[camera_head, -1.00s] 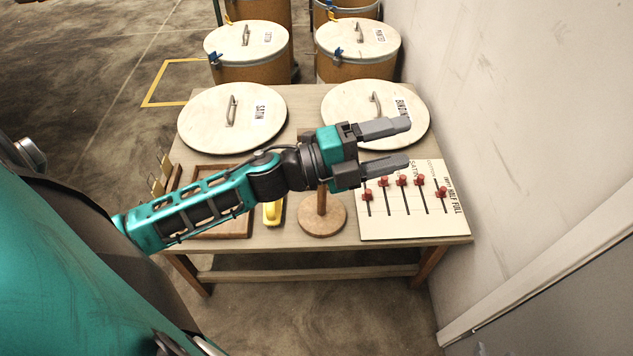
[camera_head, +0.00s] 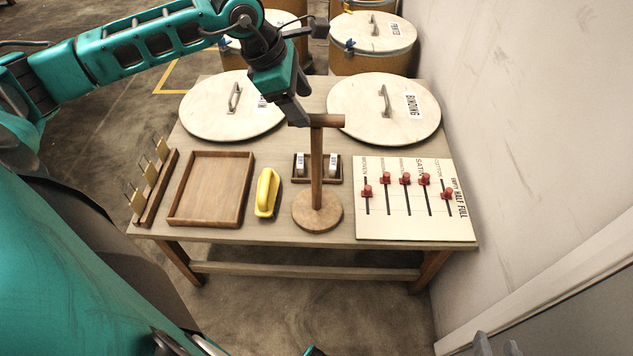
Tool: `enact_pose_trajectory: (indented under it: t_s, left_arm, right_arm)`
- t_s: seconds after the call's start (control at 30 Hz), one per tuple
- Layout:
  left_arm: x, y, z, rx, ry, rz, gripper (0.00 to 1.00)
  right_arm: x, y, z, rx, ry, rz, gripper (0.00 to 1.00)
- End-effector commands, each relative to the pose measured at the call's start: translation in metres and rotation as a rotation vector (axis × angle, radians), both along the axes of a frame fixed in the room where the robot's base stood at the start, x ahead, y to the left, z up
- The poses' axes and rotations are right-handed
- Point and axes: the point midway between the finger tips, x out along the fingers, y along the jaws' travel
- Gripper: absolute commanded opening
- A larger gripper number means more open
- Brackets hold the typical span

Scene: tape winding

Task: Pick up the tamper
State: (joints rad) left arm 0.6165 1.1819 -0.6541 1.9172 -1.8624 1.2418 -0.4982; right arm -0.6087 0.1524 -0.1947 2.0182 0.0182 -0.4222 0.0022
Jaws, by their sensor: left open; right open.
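The tamper (camera_head: 317,185) is a wooden T-shaped tool with a round base, a tall upright stem and a short crossbar handle. It stands upright on the table, right of the yellow-handled tool. My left gripper (camera_head: 298,112) is above the table, pointing down, at the left end of the tamper's crossbar. It is open; one grey finger shows, overlapping the bar's end, and I cannot tell whether they touch.
The wooden table (camera_head: 290,236) also holds an empty wooden tray (camera_head: 211,222), a yellow-handled tool (camera_head: 267,193), a small tray (camera_head: 300,180) behind the tamper, a red-slider board (camera_head: 410,225) and two round lids (camera_head: 385,108). A wall (camera_head: 540,120) stands close on the right.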

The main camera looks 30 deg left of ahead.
Motion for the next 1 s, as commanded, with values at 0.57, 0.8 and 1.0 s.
enact_pose_trajectory:
  t_s: [0.57,0.8,1.0]
  left_arm:
    - [0.027,-0.019,-0.059,-0.005,0.000,0.001,0.65]
    - [0.029,-0.020,-0.065,-0.003,-0.001,0.000,0.65]
    - [0.029,-0.020,-0.065,-0.004,0.000,0.001,0.54]
  right_arm:
    - [0.004,0.004,0.001,0.013,-0.008,-0.004,0.43]
    - [0.003,0.004,0.001,0.013,-0.006,-0.003,0.43]
    - [0.003,0.004,0.001,0.012,-0.005,-0.001,0.43]
